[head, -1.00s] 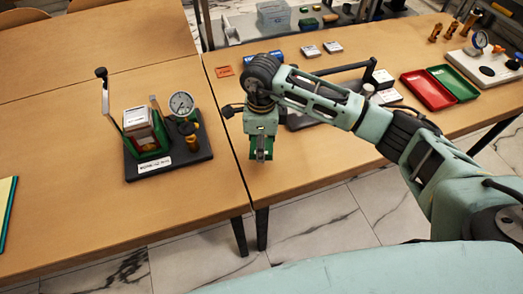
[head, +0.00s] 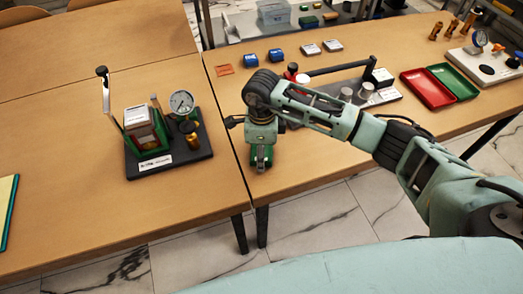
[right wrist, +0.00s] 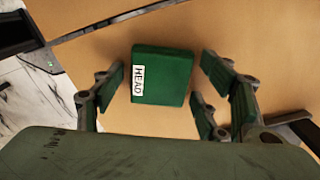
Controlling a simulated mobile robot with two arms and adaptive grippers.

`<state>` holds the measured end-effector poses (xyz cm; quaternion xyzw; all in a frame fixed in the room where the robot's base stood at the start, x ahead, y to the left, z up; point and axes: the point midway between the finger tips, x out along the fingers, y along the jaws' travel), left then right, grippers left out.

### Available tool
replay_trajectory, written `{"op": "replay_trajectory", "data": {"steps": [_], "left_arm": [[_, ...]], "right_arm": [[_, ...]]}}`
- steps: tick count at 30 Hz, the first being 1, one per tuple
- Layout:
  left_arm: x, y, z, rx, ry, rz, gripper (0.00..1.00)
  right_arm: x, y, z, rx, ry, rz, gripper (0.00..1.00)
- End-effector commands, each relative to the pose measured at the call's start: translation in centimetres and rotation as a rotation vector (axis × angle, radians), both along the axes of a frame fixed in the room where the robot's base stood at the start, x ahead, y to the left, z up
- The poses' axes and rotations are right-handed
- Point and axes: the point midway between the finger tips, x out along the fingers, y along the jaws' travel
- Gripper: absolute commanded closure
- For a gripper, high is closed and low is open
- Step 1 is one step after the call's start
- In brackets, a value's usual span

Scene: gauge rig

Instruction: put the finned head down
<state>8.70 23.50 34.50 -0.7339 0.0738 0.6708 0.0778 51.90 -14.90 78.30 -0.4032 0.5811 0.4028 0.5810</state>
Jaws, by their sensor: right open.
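The finned head is a green block with a white HEAD label (right wrist: 163,76) in the right wrist view. It sits on the wooden table top between the fingers of my right gripper (right wrist: 165,85), with a gap on each side. The right gripper is open around it. In the head view my right gripper (head: 261,163) points down at the front left of the right-hand table, close to its edge. There the head is mostly hidden by the gripper. My left gripper is not in view.
A black-based gauge stand (head: 168,145) is on the table to the left. Behind my right arm are a grey rig (head: 365,100), blue blocks (head: 277,55) and an orange card (head: 225,70). A red and green tray (head: 428,88) lies further right. The table's front edge is near the gripper.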

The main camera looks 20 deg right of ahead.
Motion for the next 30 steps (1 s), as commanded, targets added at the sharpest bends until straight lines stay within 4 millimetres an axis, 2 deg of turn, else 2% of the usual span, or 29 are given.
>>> {"op": "replay_trajectory", "data": {"steps": [7,11,24,30], "left_arm": [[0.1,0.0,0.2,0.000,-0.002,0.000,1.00],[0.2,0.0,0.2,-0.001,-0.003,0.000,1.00],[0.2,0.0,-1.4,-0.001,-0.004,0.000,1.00],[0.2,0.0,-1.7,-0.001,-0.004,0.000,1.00]], "right_arm": [[0.0,0.0,0.2,0.000,0.000,0.000,0.33],[0.1,0.0,1.0,0.001,-0.004,0.000,0.33],[0.1,0.0,9.9,-0.001,-0.005,0.000,0.33],[0.0,0.0,12.0,0.001,-0.001,0.000,0.33]]}}
